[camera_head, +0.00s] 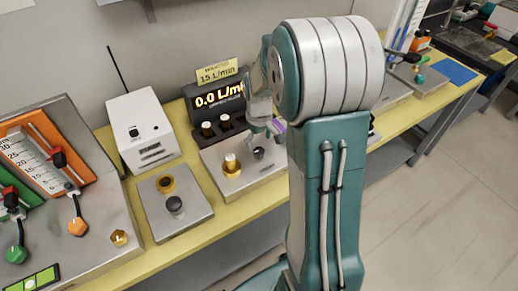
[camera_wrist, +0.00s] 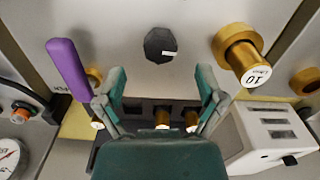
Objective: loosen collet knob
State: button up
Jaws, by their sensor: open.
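A black faceted knob (camera_wrist: 160,45) with a small white label sits on a metal plate; it looks like the collet knob, though I cannot confirm that. It also shows in the head view (camera_head: 259,152). My gripper (camera_wrist: 162,82) is open and empty, its two green fingers spread wide. In the wrist view the knob lies just beyond the fingertips, roughly centred between them and apart from them. In the head view my gripper (camera_head: 265,132) hangs over the back of the knob's plate (camera_head: 263,176), partly hidden by my arm.
A brass post with a white cap marked 10 (camera_wrist: 240,50) stands beside the knob. A purple lever (camera_wrist: 68,68) is on the other side. Behind are a display reading 0.0 L/min (camera_head: 218,101) and a white box with an antenna (camera_head: 143,130).

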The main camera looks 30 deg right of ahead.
aim_at(259, 151)
notch_tip(259, 151, up, 7)
jog(key=shift+r, duration=0.15)
dwell(0.5)
